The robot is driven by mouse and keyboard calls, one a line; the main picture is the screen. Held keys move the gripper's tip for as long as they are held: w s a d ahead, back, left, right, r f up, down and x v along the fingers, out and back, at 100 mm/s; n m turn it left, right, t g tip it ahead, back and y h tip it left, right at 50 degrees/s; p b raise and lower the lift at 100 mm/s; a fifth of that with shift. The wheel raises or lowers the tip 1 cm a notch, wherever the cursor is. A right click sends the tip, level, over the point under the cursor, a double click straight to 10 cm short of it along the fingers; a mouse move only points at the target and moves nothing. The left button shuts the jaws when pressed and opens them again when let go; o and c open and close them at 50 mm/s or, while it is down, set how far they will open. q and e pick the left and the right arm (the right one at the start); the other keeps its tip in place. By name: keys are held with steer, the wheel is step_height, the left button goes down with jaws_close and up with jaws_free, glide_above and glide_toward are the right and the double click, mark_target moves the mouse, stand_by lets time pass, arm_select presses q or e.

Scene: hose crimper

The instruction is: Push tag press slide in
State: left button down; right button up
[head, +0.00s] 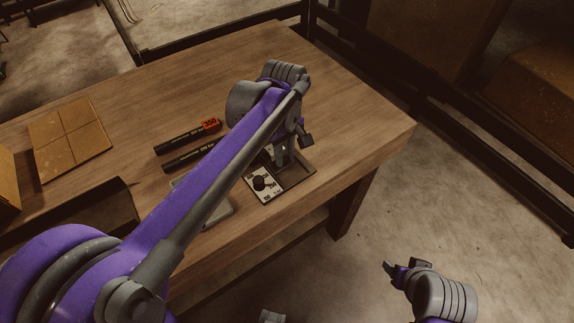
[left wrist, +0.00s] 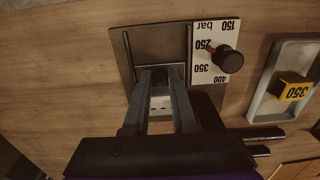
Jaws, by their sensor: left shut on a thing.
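The tag press (head: 296,179) sits near the table's right front corner. It is a dark base plate (left wrist: 124,58) with a white pressure scale (left wrist: 205,30) and a black knob (left wrist: 228,59); the knob also shows in the head view (head: 259,183). My left gripper (head: 283,157) reaches down over the press.
A grey tray (left wrist: 263,98) holding a yellow 350 tag (left wrist: 295,91) lies beside the press. Two black hoses (head: 180,141) lie left of my arm, one with a red-orange 350 tag (head: 211,125). A cardboard piece (head: 70,140) lies farther left. The table's far right is clear.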

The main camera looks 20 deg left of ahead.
arm_select(q)
steer(key=shift+w+a, duration=0.85)
steer(key=shift+a, duration=0.25)
arm_select(e)
steer(key=shift+r, duration=0.1)
arm_select(q)
jaws_free()
stand_by(0.3)
steer(key=shift+r+p, duration=1.45)
steer(key=shift+r, duration=1.05)
step_height(320, 180, up, 4)
steer(key=shift+p, duration=0.95)
arm_select(e)
steer(key=w+r, duration=0.3)
steer(key=r, duration=0.3)
steer(key=shift+r+t, duration=0.3)
steer(key=shift+r, duration=0.05)
arm_select(q)
steer(key=shift+s, duration=0.1)
arm_select(e)
steer(key=shift+s, duration=0.1)
